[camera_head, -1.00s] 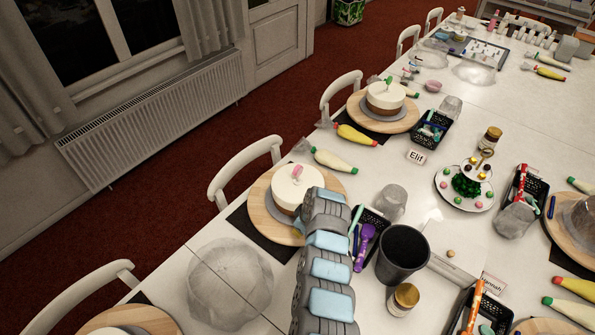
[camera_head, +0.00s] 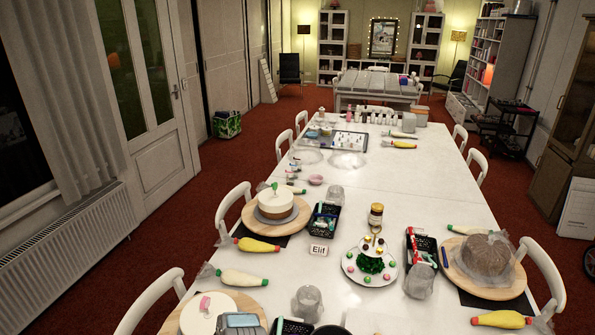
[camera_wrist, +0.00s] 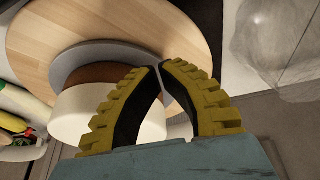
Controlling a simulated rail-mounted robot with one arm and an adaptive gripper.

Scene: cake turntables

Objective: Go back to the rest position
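My gripper (camera_wrist: 160,68) shows in the wrist view with its two yellow and black fingers curved together at the tips, and nothing is held between them. Beyond the fingers is a white-topped cake with a brown lower layer (camera_wrist: 85,112), on a grey turntable with a round wooden board (camera_wrist: 120,25). In the head view only a grey-blue part of my arm (camera_head: 240,323) shows at the bottom edge, in front of a white cake with a pink piece on top (camera_head: 203,311). My gripper itself is outside the head view.
The long white table (camera_head: 400,190) carries another cake (camera_head: 274,205), a plate of coloured sweets (camera_head: 350,270), black baskets (camera_head: 326,217), piping bags (camera_head: 256,245) and a plastic-covered cake (camera_head: 485,254). White chairs (camera_head: 232,205) line both sides. A radiator (camera_head: 70,240) stands at the left wall.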

